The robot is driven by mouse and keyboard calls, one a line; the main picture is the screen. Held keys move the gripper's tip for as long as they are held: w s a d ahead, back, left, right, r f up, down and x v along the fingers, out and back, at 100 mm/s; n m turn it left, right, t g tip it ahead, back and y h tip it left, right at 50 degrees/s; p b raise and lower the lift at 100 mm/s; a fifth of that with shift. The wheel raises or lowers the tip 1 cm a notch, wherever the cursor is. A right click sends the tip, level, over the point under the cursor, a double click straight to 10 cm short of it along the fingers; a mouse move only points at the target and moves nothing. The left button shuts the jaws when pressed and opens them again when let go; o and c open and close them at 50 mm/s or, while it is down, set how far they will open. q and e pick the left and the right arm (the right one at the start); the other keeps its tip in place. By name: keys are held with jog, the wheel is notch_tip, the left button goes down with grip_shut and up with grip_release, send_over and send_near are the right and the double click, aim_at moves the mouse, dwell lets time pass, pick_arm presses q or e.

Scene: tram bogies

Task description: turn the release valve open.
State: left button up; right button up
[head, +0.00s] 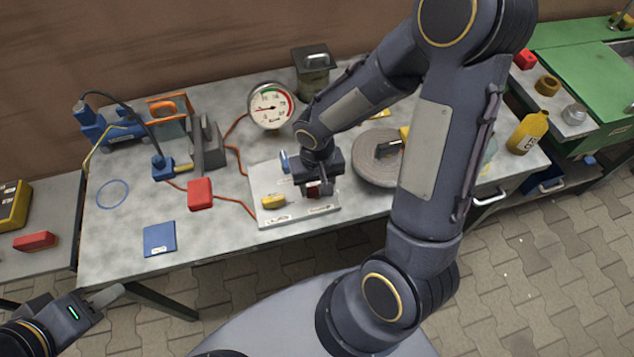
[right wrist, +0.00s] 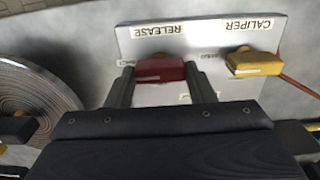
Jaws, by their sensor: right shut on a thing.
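The release valve has a red handle (right wrist: 158,70) below the RELEASE label in the right wrist view, on a light grey panel (head: 278,215) on the bench. My right gripper (right wrist: 160,88) is shut on this handle, with one finger at each end. In the head view my right gripper (head: 314,184) reaches down over the panel, and a little of the red handle (head: 313,191) shows beneath it. The handle lies roughly across the panel's width. My left gripper (head: 104,296) is at the lower left, away from the bench things; its jaw gap is not clear.
A yellow caliper valve handle (head: 273,202) sits beside the release handle, with a blue handle (head: 284,162) behind. A gauge (head: 270,106) stands behind the panel and a grey disc (head: 372,170) to its right.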

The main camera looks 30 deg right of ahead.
jog(key=shift+n, duration=0.3)
jog(key=n, duration=0.3)
jog(key=shift+n+b, duration=0.3)
jog(key=shift+b, duration=0.1)
jog(key=n, duration=0.4)
jog(key=shift+n, duration=0.3)
jog(key=n, duration=0.4)
jog(key=shift+n, duration=0.3)
jog(key=shift+n+p, duration=0.65)
jog(key=shift+n, duration=1.55)
jog(key=o, duration=1)
